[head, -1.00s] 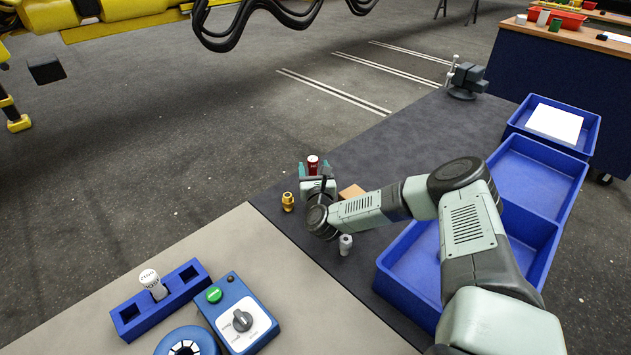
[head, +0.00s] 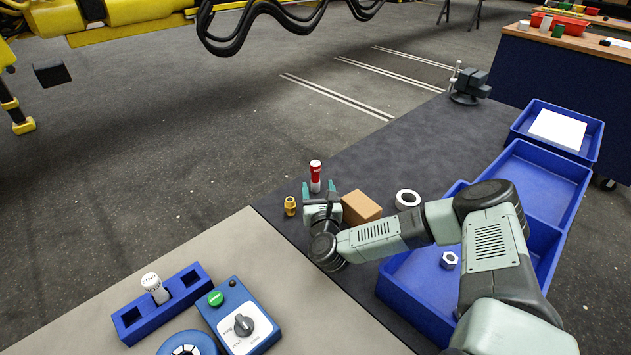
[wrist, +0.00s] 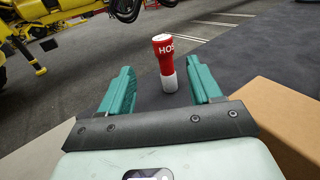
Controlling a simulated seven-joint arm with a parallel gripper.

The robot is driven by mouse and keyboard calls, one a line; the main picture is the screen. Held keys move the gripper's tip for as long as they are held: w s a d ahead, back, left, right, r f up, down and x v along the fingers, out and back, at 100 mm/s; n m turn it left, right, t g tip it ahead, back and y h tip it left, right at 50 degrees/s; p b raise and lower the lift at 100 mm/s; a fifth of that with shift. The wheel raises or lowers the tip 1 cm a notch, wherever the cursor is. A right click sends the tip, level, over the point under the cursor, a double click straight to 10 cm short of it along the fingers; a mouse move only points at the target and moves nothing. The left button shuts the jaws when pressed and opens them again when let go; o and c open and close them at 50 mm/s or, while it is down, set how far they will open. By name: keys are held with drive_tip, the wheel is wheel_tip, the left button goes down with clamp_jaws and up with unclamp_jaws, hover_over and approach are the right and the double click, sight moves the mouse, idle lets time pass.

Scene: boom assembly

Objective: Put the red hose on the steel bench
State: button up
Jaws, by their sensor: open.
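The red hose (head: 315,172) stands upright on the dark bench top, a red cylinder with a white lower part. In the wrist view the hose (wrist: 165,62) shows its lettering and stands ahead of the fingers, slightly right of the middle of the gap. My gripper (head: 319,188) is open and empty, its teal fingers pointing at the hose from the near side. In the wrist view the gripper (wrist: 160,85) has nothing between its fingers. The pale bench top (head: 210,275), which looks like the steel bench, lies at the lower left.
A brass fitting (head: 290,205) stands left of my gripper, and a cardboard box (head: 361,208) close on its right. A white ring (head: 407,199) lies beyond the box. A blue rack (head: 133,322) and control box (head: 258,335) occupy part of the pale bench. Its upper part is clear.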

sight(316, 168)
drive_tip(key=w, duration=0.4)
drive_tip(key=shift+w+a+r, duration=0.1)
drive_tip(key=shift+w+a, duration=0.25)
drive_tip(key=shift+w, duration=0.05)
drive_tip(key=shift+w+a+r, duration=0.1)
drive_tip(key=shift+w+a, duration=0.05)
drive_tip(key=shift+w, duration=2.9)
drive_tip(key=shift+c, duration=0.5)
clamp_jaws()
